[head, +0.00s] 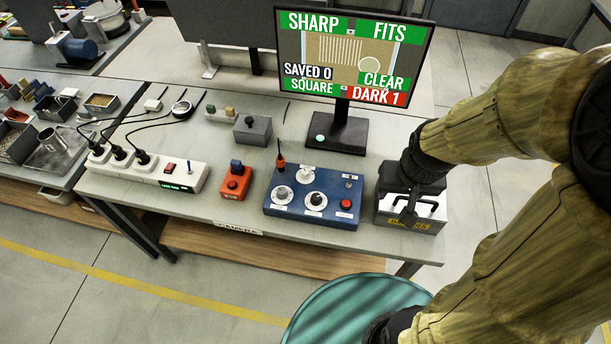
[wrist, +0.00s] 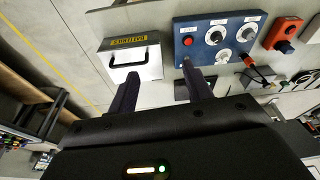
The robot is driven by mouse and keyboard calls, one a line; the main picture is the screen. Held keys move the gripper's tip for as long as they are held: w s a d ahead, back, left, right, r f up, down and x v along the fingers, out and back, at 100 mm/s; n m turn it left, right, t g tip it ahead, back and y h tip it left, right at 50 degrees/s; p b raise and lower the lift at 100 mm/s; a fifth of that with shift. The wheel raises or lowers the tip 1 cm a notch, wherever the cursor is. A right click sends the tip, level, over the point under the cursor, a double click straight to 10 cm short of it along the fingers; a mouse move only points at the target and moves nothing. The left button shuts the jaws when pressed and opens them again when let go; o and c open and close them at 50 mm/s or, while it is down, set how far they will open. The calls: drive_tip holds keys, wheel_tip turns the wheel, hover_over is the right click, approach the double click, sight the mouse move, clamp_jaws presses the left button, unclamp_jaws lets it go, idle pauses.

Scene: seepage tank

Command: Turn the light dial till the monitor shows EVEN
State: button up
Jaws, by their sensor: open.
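The monitor (head: 350,55) reads SHARP, FITS, CLEAR and SQUARE on green, SAVED 0 on black, and DARK 1 on red. The blue control box (head: 335,185) stands below it on the bench. My gripper (head: 408,208) is over the battery case, right of the box. In the wrist view my gripper (wrist: 160,70) is open, with nothing between its fingers.
The battery case (head: 424,222) with a black handle is close to my gripper. An orange button box (head: 235,183), a white power strip (head: 150,170) with cables and a grey box (head: 252,129) stand farther left. A teal round top (head: 350,305) is in front of the bench.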

idle(0.4)
drive_tip(key=shift+w, duration=0.2)
drive_tip(key=shift+c, duration=0.5)
drive_tip(key=n+g+b, duration=0.3)
drive_tip(key=n+b, duration=0.1)
drive_tip(key=n, duration=0.4)
hover_over(305, 171)
wheel_tip(305, 171, down, 6)
drive_tip(key=shift+s, duration=0.15)
drive_tip(key=shift+f, duration=0.15)
wheel_tip(305, 171, down, 17)
drive_tip(key=p, duration=0.4)
drive_tip(key=shift+f, duration=0.1)
